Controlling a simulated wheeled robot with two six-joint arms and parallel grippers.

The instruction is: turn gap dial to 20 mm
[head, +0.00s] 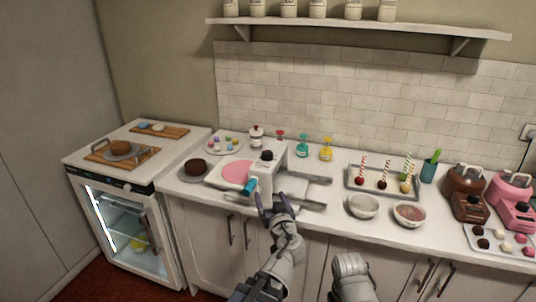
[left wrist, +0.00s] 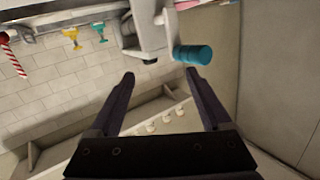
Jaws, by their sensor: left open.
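A white machine (head: 265,180) stands on the counter with a pink round sheet (head: 236,174) at its left. A black knob (head: 267,155) sits on its top, and a teal cylinder (head: 249,187) sticks out at its front left. I cannot read any scale or tell which part is the gap dial. My left gripper (head: 264,201) is open and empty just in front of the machine. In the left wrist view the fingers (left wrist: 160,78) are apart, with the teal cylinder (left wrist: 193,55) beyond the right fingertip, not between them. My right gripper is not in view.
A chocolate cake (head: 196,167) stands left of the machine. Metal rails (head: 305,179) extend to its right. Farther right are a tray (head: 356,188) of sticks and two bowls, one pale (head: 363,206) and one with pink contents (head: 409,214).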

